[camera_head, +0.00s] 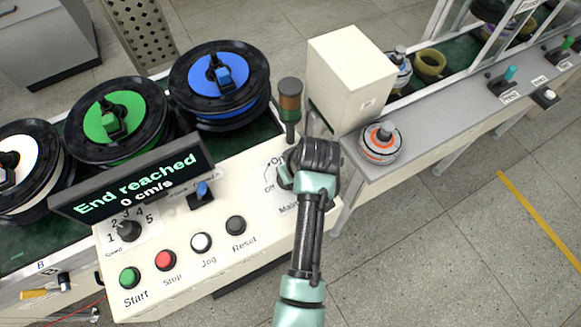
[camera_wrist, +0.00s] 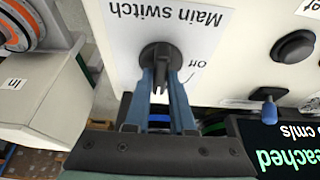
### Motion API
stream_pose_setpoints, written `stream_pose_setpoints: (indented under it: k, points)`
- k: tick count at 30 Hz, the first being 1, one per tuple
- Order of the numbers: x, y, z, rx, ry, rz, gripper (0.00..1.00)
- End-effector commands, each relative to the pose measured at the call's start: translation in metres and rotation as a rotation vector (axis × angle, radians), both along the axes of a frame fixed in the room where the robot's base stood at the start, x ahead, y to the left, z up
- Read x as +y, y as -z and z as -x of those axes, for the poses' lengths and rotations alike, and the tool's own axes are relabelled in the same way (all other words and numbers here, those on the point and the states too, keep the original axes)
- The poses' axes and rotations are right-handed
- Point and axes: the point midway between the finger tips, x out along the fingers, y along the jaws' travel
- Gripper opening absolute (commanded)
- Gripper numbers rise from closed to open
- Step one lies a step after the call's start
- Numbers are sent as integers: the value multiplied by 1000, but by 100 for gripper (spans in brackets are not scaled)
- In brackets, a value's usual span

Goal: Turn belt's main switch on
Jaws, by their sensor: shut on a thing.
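The main switch is a dark rotary knob (camera_wrist: 161,57) on a white label (camera_wrist: 195,22) reading "Main switch", upside down in the wrist view. "Off" shows beside the knob there; in the head view "On" and "Off" both show on the label (camera_head: 270,172). My gripper (camera_wrist: 167,75) is shut on the knob, with one blue-grey finger on each side of its handle. In the head view my gripper (camera_head: 285,182) covers most of the knob. I cannot tell exactly which mark the handle points to. The display (camera_head: 135,182) reads "End reached" and "0 cm/s".
Start (camera_head: 130,277), Stop (camera_head: 165,260), Jog (camera_head: 201,242) and Reset (camera_head: 236,225) buttons, a speed dial (camera_head: 129,231) and a blue-tipped lever (camera_head: 201,193) share the panel.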

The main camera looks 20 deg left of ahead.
Motion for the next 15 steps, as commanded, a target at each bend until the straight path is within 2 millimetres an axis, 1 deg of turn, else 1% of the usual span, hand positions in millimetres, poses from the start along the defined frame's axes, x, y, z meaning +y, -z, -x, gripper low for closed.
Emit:
stream_pose_setpoints:
  k: [14, 15]
  points:
    - [0, -2, -1, -3, 18, -2, 0]
    - [0, -2, -1, -3, 18, -2, 26]
